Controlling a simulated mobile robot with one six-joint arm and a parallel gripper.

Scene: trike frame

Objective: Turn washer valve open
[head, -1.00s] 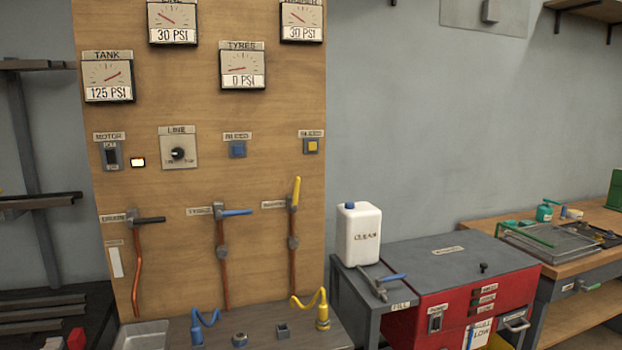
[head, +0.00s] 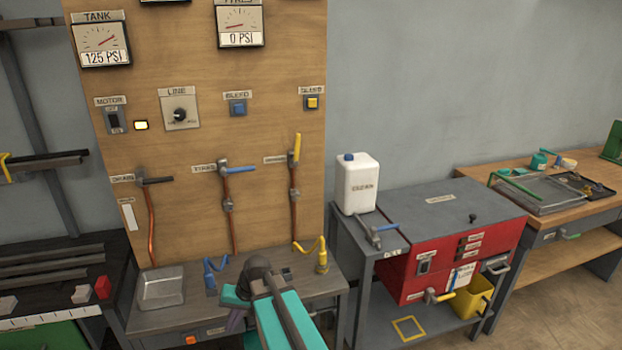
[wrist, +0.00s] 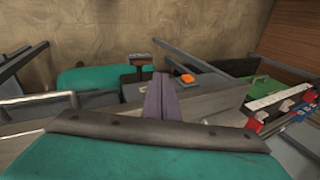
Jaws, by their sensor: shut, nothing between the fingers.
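In the head view the purple fingers (head: 237,320) show only partly beside my teal arm, low in front of the bench and well below the valve. The wrist view does not show the valve.
The tyres valve with a blue lever (head: 239,170) and the drain valve with a black lever (head: 157,181) are to the left. Yellow (head: 322,258) and blue (head: 210,272) hose fittings and a metal tray (head: 160,288) are on the bench below. A white jug (head: 357,184) stands right.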

